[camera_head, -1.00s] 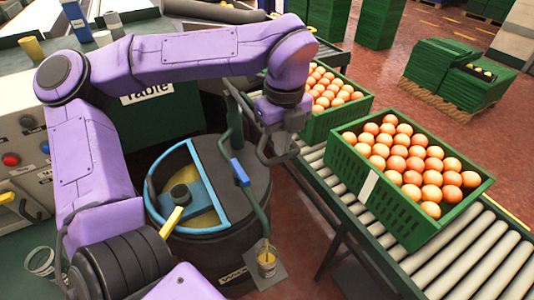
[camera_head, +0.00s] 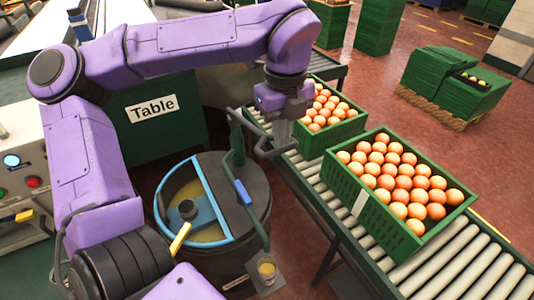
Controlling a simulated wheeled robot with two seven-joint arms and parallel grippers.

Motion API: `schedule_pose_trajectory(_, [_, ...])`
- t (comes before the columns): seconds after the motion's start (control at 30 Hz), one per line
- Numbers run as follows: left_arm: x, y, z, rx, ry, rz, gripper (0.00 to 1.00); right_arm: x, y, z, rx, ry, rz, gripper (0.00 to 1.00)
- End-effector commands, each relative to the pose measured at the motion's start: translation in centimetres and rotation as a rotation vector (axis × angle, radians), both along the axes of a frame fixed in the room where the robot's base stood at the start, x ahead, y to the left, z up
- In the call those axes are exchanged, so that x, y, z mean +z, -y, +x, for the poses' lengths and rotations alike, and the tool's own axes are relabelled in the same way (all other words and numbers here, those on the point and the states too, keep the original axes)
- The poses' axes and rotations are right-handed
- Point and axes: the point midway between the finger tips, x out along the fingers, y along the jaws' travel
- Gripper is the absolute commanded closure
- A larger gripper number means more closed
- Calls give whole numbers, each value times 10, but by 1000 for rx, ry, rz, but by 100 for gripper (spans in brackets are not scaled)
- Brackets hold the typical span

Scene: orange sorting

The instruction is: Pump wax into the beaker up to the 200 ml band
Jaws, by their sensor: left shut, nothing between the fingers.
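The beaker (camera_head: 266,268) is small and clear with yellowish content. It stands on a small grey plate beside the drum, under the lower end of a dark green pipe; its level against the band is too small to read. The dark wax drum (camera_head: 258,205) has a blue rim and crossbar, with yellow wax showing in its opening. A pump lever with a blue grip (camera_head: 242,192) stands at the drum's right side. My left gripper (camera_head: 281,150) is shut and empty, above and right of the blue grip, apart from it. My right gripper is out of view.
Two green crates of oranges (camera_head: 345,185) (camera_head: 357,126) stand on the roller conveyor (camera_head: 455,262) at right. A dark green panel labelled "Table" (camera_head: 180,128) is behind the drum. A control panel with buttons (camera_head: 25,205) is at left.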

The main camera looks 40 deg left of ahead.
Motion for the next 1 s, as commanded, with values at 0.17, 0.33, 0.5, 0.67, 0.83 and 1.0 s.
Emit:
schedule_pose_trajectory(0.17, [-24,0,0,0,0,0,100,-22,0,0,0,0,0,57])
schedule_pose_trajectory(0.33, [-49,0,0,0,-1,0,100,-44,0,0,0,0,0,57])
schedule_pose_trajectory(0.5, [-73,0,0,0,-1,0,100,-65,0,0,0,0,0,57])
schedule_pose_trajectory(0.67, [-95,0,0,0,0,0,100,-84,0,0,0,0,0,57])
schedule_pose_trajectory(0.83, [-119,0,0,0,0,0,100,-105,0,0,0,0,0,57])
schedule_pose_trajectory(1.0, [-142,0,0,0,-1,0,100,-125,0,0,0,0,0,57])
